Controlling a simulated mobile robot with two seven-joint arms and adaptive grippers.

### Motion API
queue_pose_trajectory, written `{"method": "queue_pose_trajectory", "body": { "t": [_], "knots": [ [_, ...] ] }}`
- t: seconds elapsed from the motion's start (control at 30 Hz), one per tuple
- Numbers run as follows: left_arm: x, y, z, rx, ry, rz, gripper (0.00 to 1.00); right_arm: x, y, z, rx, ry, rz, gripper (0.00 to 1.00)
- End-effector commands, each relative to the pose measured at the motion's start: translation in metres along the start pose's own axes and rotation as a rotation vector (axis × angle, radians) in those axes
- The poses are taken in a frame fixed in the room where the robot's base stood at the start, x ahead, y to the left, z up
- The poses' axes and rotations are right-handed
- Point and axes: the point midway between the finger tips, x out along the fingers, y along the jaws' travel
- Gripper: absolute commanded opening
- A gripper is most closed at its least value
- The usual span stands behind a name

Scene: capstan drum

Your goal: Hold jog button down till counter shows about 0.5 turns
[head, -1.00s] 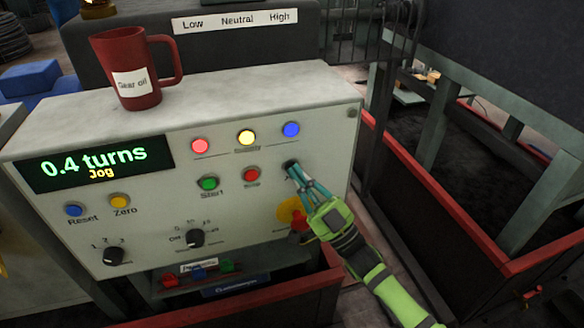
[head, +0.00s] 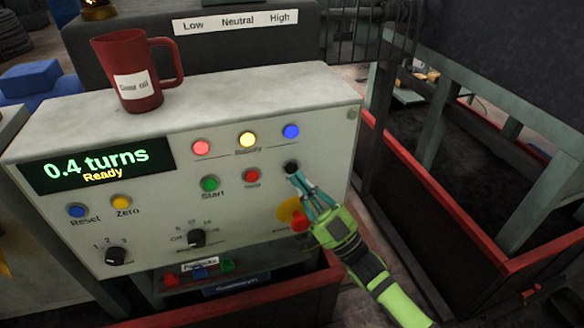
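The counter display (head: 96,166) on the pale control panel reads "0.4 turns" in green with "Ready" below in yellow. A black button (head: 291,168), which I take to be the jog button, sits right of the red Stop button (head: 252,176); its label is hidden or unreadable. My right gripper (head: 293,180) points at the black button from below right, its fingertips close together just below it and apparently off its face. Whether the fingers are fully shut is not clear. My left gripper is not in view.
A red-and-yellow emergency stop (head: 297,217) is just left of my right gripper. The green Start button (head: 209,184) is farther left. A red oil jug (head: 129,70) stands on top of the panel box. A red-rimmed frame (head: 440,200) is at right.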

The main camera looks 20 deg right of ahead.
Motion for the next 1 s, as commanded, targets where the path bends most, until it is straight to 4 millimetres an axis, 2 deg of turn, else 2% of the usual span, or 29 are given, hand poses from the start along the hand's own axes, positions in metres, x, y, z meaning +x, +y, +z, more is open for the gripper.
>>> {"method": "queue_pose_trajectory", "body": {
  "t": [0.2,0.5,1.0],
  "knots": [
    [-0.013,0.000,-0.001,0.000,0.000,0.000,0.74,-0.013,-0.011,-0.012,0.002,-0.003,0.001,0.00],
    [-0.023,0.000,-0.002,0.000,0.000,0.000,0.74,-0.031,-0.023,-0.024,0.000,-0.001,0.001,0.00],
    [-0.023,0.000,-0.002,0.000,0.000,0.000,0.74,-0.033,-0.024,-0.024,0.000,0.000,0.000,0.00]
  ]
}}
